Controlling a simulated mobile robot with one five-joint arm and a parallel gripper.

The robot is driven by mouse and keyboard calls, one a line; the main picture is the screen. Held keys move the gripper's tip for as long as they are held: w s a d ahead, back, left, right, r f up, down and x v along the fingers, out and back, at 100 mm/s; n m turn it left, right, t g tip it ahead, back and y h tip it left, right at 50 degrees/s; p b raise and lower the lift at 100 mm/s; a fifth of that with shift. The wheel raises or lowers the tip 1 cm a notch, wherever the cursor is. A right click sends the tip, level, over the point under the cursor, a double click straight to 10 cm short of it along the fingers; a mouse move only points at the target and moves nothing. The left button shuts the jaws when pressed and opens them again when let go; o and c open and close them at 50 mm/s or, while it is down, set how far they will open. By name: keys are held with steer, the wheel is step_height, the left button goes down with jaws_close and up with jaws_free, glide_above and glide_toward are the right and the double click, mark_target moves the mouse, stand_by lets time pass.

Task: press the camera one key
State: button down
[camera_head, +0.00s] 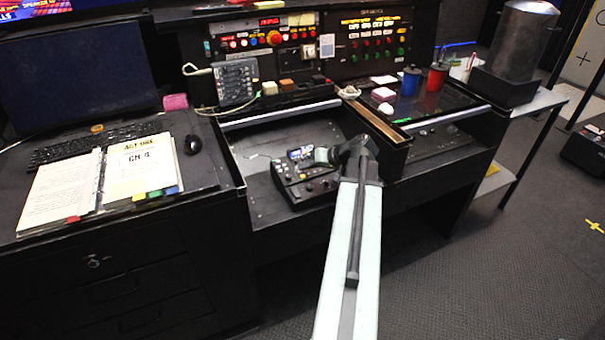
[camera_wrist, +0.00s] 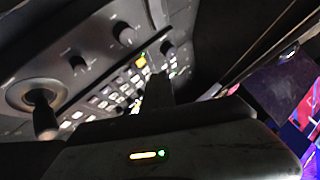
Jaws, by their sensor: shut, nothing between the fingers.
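The small black control console (camera_head: 303,182) sits in the open drawer bay of the desk, with a lit blue screen at its top. In the wrist view its panel (camera_wrist: 60,85) runs tilted, with rows of small lit white keys (camera_wrist: 104,97), one yellow-lit key (camera_wrist: 140,62), several knobs and a joystick (camera_wrist: 42,115). I cannot read any label, so I cannot tell which key is camera one. My gripper (camera_wrist: 158,88) is shut and empty, its dark tip over the key rows close to the yellow key. I cannot tell if it touches. In the head view my arm's end hides the console's right part.
An open script binder (camera_head: 100,180), a keyboard (camera_head: 95,143) and a mouse (camera_head: 193,144) lie on the desk at left. A dark raised divider (camera_head: 392,150) stands right of the console. Upright button panels (camera_head: 265,40) line the back. Blue and red cups (camera_head: 410,82) stand at right.

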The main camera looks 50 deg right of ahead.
mark_target(307, 183)
steer(key=r+p, duration=0.1)
steer(key=r, duration=0.1)
steer(key=r+p, duration=0.1)
steer(key=shift+s+a+r+p, duration=0.1)
steer(key=shift+s+r+p, duration=0.15)
steer(key=shift+p, duration=0.1)
stand_by(0.4)
